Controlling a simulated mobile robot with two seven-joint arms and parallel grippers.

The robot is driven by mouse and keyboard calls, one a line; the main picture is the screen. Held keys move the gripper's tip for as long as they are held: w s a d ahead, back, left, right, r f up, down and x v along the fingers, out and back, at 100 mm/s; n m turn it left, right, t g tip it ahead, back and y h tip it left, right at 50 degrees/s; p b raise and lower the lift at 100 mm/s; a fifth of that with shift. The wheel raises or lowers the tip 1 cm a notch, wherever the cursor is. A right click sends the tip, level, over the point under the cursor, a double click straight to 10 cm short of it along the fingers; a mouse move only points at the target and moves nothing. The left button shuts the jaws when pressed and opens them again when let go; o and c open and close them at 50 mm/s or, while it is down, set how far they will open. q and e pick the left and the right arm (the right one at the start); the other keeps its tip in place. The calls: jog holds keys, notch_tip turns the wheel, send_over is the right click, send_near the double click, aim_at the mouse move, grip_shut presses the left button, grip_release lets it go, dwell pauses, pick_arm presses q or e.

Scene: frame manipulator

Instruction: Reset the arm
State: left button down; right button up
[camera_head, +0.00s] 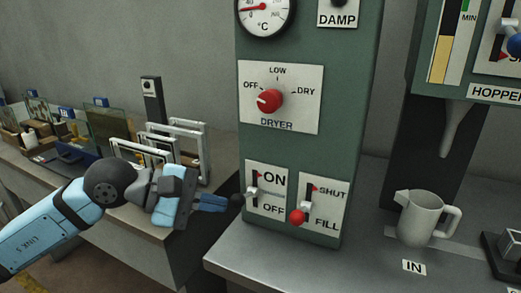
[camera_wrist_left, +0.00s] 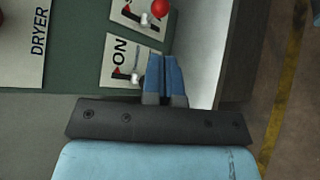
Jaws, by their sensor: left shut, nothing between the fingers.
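My left arm (camera_head: 75,213) comes in from the left in the head view. My right gripper is in neither view.
The red DRYER dial (camera_head: 269,101) and a gauge (camera_head: 263,12) are above. A grey jug (camera_head: 418,222) stands on the metal counter (camera_head: 300,268) under the hopper spout (camera_head: 455,125). White frames (camera_head: 190,140) stand on the left table, behind my gripper.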

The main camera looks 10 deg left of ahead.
pick_arm(q)
jog(key=s+d+f+n+h, duration=0.2)
jog(key=s+d+n+h, duration=0.2)
jog(key=n+h, duration=0.5)
jog(key=a+f+n+t+y, duration=0.3)
jog(key=f+n+t+y, duration=0.35)
jog(key=n, duration=1.05)
jog(key=a+f+n+t+y, duration=0.3)
jog(key=f+n+t+y, duration=0.4)
jog(key=n, duration=1)
jog(key=s+a+f+n+g+y, duration=0.1)
jog(key=s+f+n+g+y, duration=0.15)
jog(key=s+f+n, duration=0.45)
jog(key=s+a+f+n+g+y, duration=0.1)
jog(key=s+f+n+g+y, duration=0.15)
jog(key=f+n, duration=0.8)
notch_tip(320, 180, up, 16)
jog(key=s+a+m+g+p, duration=0.1)
jog(key=s+a+g+p, duration=0.1)
jog(key=p, duration=2.6)
jog(key=shift+s+a+f, duration=0.25)
jog(key=shift+s+a, duration=0.05)
jog(key=shift+s, duration=0.1)
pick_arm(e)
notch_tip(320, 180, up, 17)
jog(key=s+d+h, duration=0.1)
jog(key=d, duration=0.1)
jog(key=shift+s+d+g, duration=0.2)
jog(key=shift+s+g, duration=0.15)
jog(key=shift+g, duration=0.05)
